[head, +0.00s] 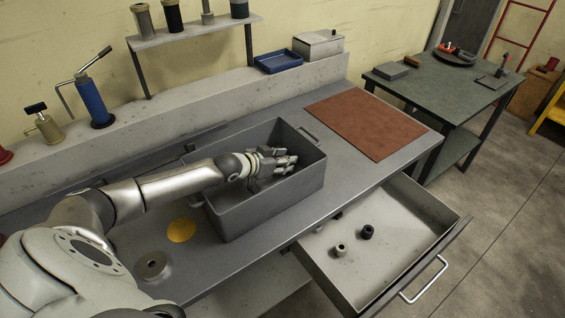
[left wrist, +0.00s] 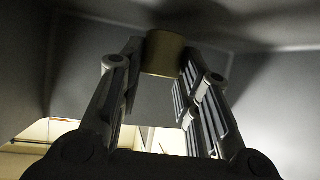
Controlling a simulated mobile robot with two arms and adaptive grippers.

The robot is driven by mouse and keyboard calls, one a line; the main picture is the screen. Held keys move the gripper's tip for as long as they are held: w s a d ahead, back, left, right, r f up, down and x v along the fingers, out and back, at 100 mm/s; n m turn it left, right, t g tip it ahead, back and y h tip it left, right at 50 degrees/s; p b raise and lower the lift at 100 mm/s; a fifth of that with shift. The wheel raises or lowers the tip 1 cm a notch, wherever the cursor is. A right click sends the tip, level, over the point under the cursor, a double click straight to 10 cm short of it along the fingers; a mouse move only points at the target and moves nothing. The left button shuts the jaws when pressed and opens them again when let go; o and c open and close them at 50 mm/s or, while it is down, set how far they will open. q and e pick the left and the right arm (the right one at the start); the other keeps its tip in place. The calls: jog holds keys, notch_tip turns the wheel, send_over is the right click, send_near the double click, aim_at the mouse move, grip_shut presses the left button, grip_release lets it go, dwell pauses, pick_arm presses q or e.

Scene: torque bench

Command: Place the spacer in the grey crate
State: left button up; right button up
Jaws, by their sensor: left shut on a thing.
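The grey crate (head: 266,205) stands on the bench, open at the top. My left gripper (head: 284,162) reaches down inside it from the left. In the left wrist view its fingers (left wrist: 163,80) are shut on a short tan cylinder, which I take as the spacer (left wrist: 163,53). The spacer sits between the fingertips, with the crate's grey walls (left wrist: 75,60) around it. In the head view the fingers and crate hide the spacer. I cannot tell whether it touches the crate floor. My right gripper is not in view.
A metal cylinder (head: 152,265) and a yellow disc (head: 181,230) lie on the bench left of the crate. A brown mat (head: 366,124) lies to the right. An open drawer (head: 400,232) in front holds a light ring (head: 340,250) and a dark ring (head: 367,232).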

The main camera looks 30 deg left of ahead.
pick_arm(q)
jog(key=shift+f, duration=0.6)
jog(key=shift+f, duration=0.2)
jog(key=o, duration=1.1)
jog(key=shift+r, duration=0.1)
jog(key=shift+s+r, duration=0.1)
jog(key=shift+r, duration=0.05)
jog(key=v, duration=0.9)
jog(key=shift+s+a, duration=0.1)
jog(key=shift+s, duration=0.25)
jog(key=shift+p+v, duration=0.35)
jog(key=shift+v, duration=0.75)
